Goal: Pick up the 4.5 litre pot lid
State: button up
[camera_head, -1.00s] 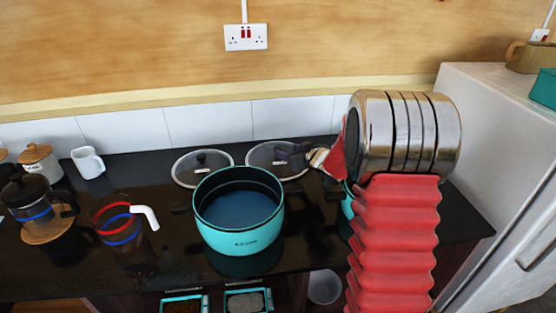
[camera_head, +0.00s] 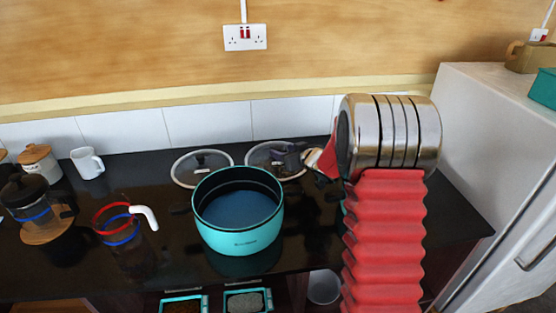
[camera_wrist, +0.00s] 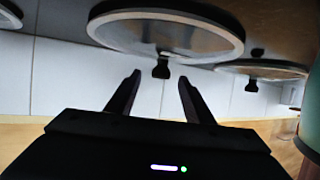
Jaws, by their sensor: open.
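Two glass pot lids with steel rims and dark knobs lie at the back of the black counter, a left lid (camera_head: 203,168) and a right lid (camera_head: 262,160). I cannot tell by marking which is the 4.5 litre one. My gripper (camera_head: 290,153) is open and empty beside the right lid's knob, partly covering that lid. In the wrist view, which looks upside down, my open fingers (camera_wrist: 160,78) point at the nearer lid (camera_wrist: 200,40), with its knob (camera_wrist: 162,69) between the fingertips' lines. The other lid (camera_wrist: 262,69) is further right there.
A teal pot (camera_head: 240,240) stands open in front of the lids. A glass jug (camera_head: 125,235) with a white handle, a cafetiere (camera_head: 38,210) and a white mug (camera_head: 88,162) stand left. The tiled wall (camera_head: 208,124) is close behind; a white fridge (camera_head: 490,130) is right.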

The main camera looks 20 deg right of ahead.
aim_at(280, 150)
jog(key=shift+x, duration=2.6)
jog(key=shift+a, duration=0.1)
jog(key=shift+c, duration=0.5)
grip_shut()
